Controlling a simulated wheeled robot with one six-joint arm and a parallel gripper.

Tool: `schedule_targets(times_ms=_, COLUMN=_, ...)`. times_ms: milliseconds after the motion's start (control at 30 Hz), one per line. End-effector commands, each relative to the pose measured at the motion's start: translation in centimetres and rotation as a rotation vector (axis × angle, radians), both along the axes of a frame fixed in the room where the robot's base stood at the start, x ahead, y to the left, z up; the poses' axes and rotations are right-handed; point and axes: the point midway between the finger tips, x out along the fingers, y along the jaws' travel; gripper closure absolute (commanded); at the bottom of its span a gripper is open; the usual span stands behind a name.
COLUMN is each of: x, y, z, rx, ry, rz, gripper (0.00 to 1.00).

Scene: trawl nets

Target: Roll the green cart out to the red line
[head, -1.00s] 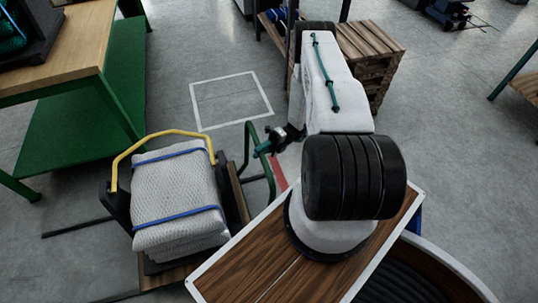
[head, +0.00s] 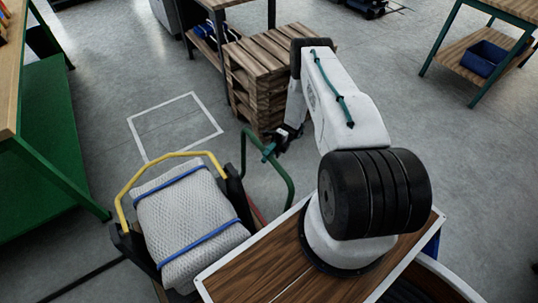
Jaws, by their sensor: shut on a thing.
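The green cart's handle (head: 290,186) is a bent green tube standing upright just left of my arm. My gripper (head: 271,151) is shut on the upper part of this handle, at its left side. The cart's deck is mostly hidden behind my wooden top and the net load. A small strip of red (head: 258,213), perhaps the red line, shows low between the handle and the load; most of it is hidden.
A folded grey net (head: 185,215) with blue straps sits by a yellow handle (head: 175,155) at left. A white floor square (head: 175,127) lies ahead, empty. Stacked pallets (head: 262,75) stand close beyond my gripper.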

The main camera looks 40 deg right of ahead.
Motion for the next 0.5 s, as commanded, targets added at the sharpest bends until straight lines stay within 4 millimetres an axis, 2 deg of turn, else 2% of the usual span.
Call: schedule_targets(times_ms=500, x=0.27, y=-0.52, z=0.0, rx=-0.006, ry=-0.005, rz=0.004, gripper=1.0)
